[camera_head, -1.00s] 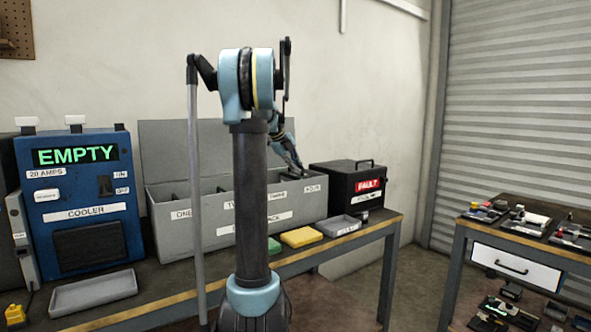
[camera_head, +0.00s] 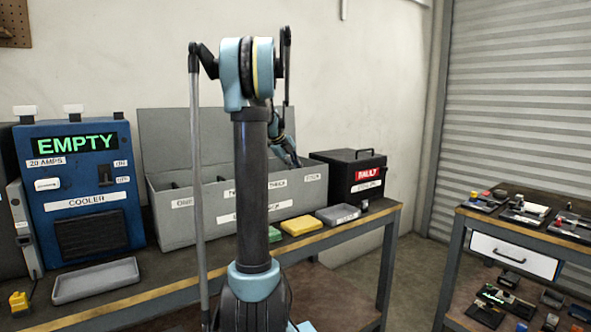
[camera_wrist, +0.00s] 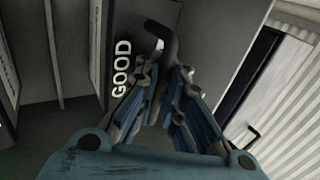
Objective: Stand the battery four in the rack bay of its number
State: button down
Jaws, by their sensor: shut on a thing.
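My gripper (camera_wrist: 163,75) is shut on the dark, curved handle (camera_wrist: 166,38) of what seems to be the battery. A dark face marked GOOD (camera_wrist: 121,68) shows just left of the fingers in the wrist view; no number is readable. In the head view my gripper (camera_head: 291,158) is at the right end of the grey rack (camera_head: 190,222), by the bay labelled FOUR (camera_head: 313,177). The rack's front wall hides what is below the fingers. I cannot tell whether the battery touches the bay floor.
A black FAULT box (camera_head: 345,180) stands right of the rack. Yellow (camera_head: 301,225) and grey (camera_head: 338,214) pads lie in front. The blue COOLER unit (camera_head: 80,225) and a grey tray (camera_head: 95,280) are at the left. Grey rack dividers (camera_wrist: 54,50) show in the wrist view.

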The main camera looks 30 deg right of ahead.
jog(key=c, duration=1.7)
grip_release()
jog(key=v, duration=1.2)
jog(key=shift+r, duration=0.1)
